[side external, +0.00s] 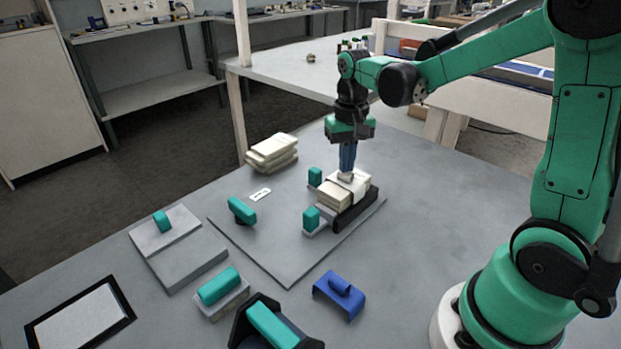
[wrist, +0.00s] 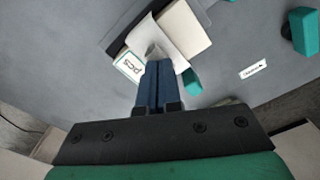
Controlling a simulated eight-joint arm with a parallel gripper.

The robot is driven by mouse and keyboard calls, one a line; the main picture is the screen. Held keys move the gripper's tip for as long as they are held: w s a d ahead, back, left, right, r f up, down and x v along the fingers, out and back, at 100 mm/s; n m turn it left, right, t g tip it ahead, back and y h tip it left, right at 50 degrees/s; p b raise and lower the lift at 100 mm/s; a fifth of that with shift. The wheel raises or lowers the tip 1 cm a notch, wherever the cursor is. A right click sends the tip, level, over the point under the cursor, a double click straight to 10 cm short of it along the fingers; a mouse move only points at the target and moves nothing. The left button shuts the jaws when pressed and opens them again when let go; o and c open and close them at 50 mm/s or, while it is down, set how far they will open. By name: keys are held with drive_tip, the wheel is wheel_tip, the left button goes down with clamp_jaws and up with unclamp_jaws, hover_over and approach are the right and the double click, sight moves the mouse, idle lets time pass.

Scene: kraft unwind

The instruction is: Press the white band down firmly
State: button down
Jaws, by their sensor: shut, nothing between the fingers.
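A white band (side external: 352,185) lies across a cream block-like bundle (side external: 332,197) held in a fixture with a dark rail (side external: 357,210) along its front right side. In the wrist view, the white band (wrist: 146,34) crosses the cream bundle (wrist: 186,30), and a label with "pcs" (wrist: 131,66) shows beside it. My gripper (side external: 346,174) points straight down over the band, its blue fingers shut and empty. In the wrist view, the fingertips (wrist: 157,63) are at the band, by a small greyish patch. I cannot tell whether they touch it.
Green-topped posts (side external: 312,218) stand close beside the bundle. A green handle (side external: 242,211) and small white tag (side external: 260,194) lie on the grey plate (side external: 285,265). Stacked cream bundles (side external: 271,152) sit behind. A blue bracket (side external: 340,294) and green-handled block (side external: 222,290) are in front.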

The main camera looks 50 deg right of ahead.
drive_tip(key=shift+r, duration=0.15)
drive_tip(key=shift+r, duration=2.4)
drive_tip(key=s+a+n+t, duration=0.5)
drive_tip(key=a+n+t, duration=0.1)
drive_tip(key=a, duration=0.3)
drive_tip(key=shift+f+t, duration=0.25)
drive_tip(key=shift+t, duration=0.35)
drive_tip(key=shift+s, duration=0.1)
